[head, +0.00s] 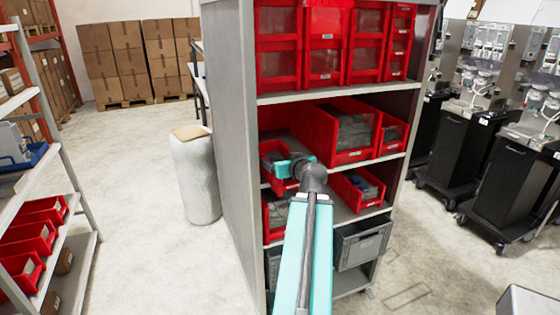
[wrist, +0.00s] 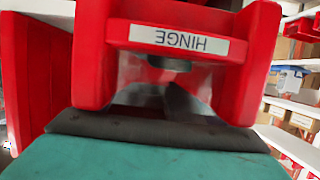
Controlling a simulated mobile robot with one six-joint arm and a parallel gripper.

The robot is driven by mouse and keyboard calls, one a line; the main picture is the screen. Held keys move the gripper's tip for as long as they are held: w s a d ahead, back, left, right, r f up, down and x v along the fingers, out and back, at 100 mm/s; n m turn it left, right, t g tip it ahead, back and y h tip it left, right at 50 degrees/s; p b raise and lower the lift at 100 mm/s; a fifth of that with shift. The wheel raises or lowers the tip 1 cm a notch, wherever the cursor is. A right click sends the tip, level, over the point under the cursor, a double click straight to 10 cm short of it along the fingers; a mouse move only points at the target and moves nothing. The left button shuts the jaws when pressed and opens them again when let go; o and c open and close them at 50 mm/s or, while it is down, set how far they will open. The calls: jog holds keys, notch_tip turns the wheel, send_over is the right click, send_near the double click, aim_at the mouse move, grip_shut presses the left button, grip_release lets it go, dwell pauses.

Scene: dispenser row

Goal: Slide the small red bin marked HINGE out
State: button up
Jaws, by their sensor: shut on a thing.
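The small red bin marked HINGE (wrist: 92,60) fills much of the wrist view, its white label upside down there. In the head view the small red bin (head: 269,149) at my gripper is at the left end of the middle shelf. My gripper (head: 284,168) is at its front, and my arm covers part of it. In the wrist view my gripper (wrist: 150,122), teal with a dark pad, is shut on the bin's front part. The exact grip is partly hidden, and how far the bin stands out from the shelf cannot be told.
A larger red bin (head: 330,139) stands to the right on the grey shelf unit (head: 232,130), with another red bin (head: 357,190) lower. A grey crate (head: 362,243) is below. A wrapped white column (head: 196,180) stands left of the unit. Black carts (head: 455,150) stand at right.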

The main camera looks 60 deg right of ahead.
jog(key=o, duration=1.3)
jog(key=shift+w+a, duration=0.1)
jog(key=shift+b, duration=1.35)
jog(key=b, duration=0.3)
jog(key=shift+s+a, duration=0.15)
jog(key=shift+s, duration=0.2)
jog(key=b+v, duration=0.2)
jog(key=b, duration=0.5)
jog(key=v, duration=0.2)
jog(key=shift+s+a+r, duration=0.1)
jog(key=shift+s+a, duration=0.05)
jog(key=shift+s, duration=0.05)
jog(key=b+v, duration=0.3)
jog(key=b, duration=0.1)
jog(key=shift+s+a, duration=0.1)
jog(key=shift+s, duration=0.15)
jog(key=shift+b+v, duration=1.9)
jog(key=shift+v, duration=0.65)
